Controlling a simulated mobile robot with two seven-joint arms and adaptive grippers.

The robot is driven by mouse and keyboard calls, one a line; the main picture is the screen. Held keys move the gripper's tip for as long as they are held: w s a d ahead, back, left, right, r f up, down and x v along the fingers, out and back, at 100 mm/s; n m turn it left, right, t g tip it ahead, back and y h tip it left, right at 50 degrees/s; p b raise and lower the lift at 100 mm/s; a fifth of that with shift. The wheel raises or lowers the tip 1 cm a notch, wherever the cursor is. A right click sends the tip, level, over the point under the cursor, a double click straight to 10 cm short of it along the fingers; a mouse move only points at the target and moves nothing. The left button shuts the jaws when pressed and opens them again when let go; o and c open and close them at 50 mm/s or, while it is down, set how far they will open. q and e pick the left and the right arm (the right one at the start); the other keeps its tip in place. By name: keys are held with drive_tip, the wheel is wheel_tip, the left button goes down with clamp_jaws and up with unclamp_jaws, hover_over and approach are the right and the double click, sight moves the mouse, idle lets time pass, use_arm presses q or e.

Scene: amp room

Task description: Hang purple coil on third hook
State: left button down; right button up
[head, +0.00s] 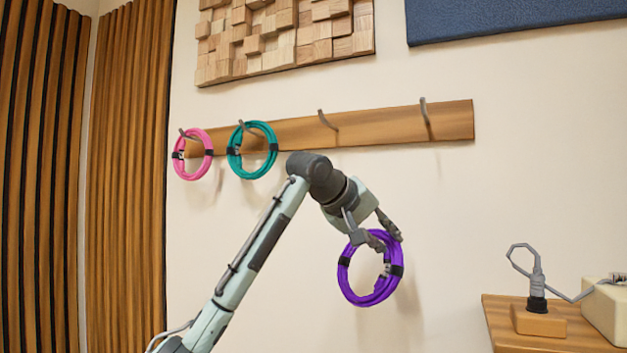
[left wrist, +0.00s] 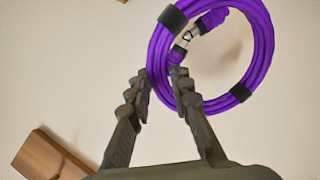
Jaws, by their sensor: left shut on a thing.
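The purple coil (head: 346,276) hangs upright from my left gripper (head: 381,238), in front of the wall and below the hook rail. My left gripper is shut on the top part of the coil's ring. In the left wrist view the fingertips (left wrist: 161,82) close around the rim of the purple coil (left wrist: 262,50), beside its metal connectors. The third hook (head: 327,120) from the left is on the wooden rail (head: 375,127) and is bare. It is up and left of the coil. My right gripper is not in view.
A pink coil (head: 207,150) hangs on the first hook and a teal coil (head: 272,133) on the second. The fourth hook (head: 426,113) is bare.

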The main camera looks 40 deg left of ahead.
use_arm(q)
drive_tip(key=s+a+r+n+t+y, duration=0.1)
drive_tip(key=s+a+r+t, duration=0.2)
drive_tip(key=r, duration=0.7)
drive_tip(key=s+a+r+t, duration=0.1)
drive_tip(key=s+a+r, duration=0.25)
drive_tip(key=r, duration=0.65)
drive_tip(key=s+a+r+n+t+y, duration=0.1)
drive_tip(key=s+a+r+t, duration=0.3)
drive_tip(key=r, duration=0.6)
drive_tip(key=w+a+f+g+p, duration=0.1)
drive_tip(key=w+f+g+p, duration=0.1)
drive_tip(key=w, duration=0.9)
drive_tip(key=shift+w+a+f+p, duration=0.2)
drive_tip(key=shift+f+p, duration=0.1)
drive_tip(key=shift+f, duration=0.6)
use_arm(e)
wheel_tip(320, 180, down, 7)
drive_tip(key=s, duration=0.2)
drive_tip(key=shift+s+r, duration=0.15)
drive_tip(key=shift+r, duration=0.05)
